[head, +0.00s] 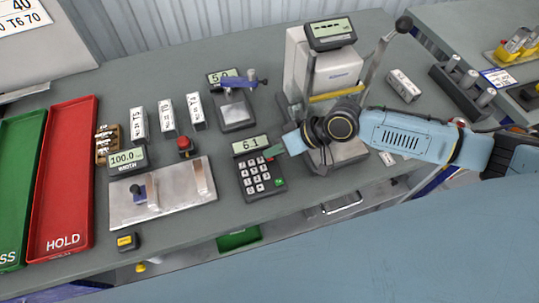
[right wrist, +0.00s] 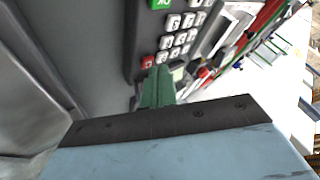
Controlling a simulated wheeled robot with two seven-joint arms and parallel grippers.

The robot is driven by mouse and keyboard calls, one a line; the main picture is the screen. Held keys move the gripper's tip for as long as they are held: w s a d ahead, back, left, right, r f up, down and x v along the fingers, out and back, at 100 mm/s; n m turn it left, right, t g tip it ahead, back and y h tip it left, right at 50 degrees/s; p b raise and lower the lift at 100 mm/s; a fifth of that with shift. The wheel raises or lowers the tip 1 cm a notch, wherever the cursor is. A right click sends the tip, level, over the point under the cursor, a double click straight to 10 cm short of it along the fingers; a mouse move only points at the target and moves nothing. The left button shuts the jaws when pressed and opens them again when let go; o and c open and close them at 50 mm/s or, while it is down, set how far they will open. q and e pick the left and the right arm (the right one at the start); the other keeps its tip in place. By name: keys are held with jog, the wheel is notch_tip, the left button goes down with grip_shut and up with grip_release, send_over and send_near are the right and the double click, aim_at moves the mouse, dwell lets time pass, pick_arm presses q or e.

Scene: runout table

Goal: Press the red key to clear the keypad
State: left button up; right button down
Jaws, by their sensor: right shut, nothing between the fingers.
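The dark keypad (head: 248,187) stands on the table, with white keys, a green key (head: 279,181) at its lower right and a display reading 6.1 (head: 250,145). In the right wrist view the red key (right wrist: 148,62) shows at the end of the key block away from the green key (right wrist: 160,4). My right gripper (head: 272,151) is shut and empty, its green fingertips at the keypad's upper right. In the right wrist view the fingertips (right wrist: 160,72) are right beside the red key; I cannot tell if they touch it. The fingers hide the red key in the head view. My left gripper is not in view.
Red (head: 62,180) and green (head: 15,190) trays are at far left.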

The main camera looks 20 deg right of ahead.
jog(key=shift+f, duration=0.4)
dwell(0.3)
jog(key=shift+r+p, duration=0.6)
jog(key=shift+r, duration=0.2)
jog(key=shift+r, duration=0.1)
notch_tip(320, 180, up, 5)
jog(key=p, duration=0.5)
dwell(0.8)
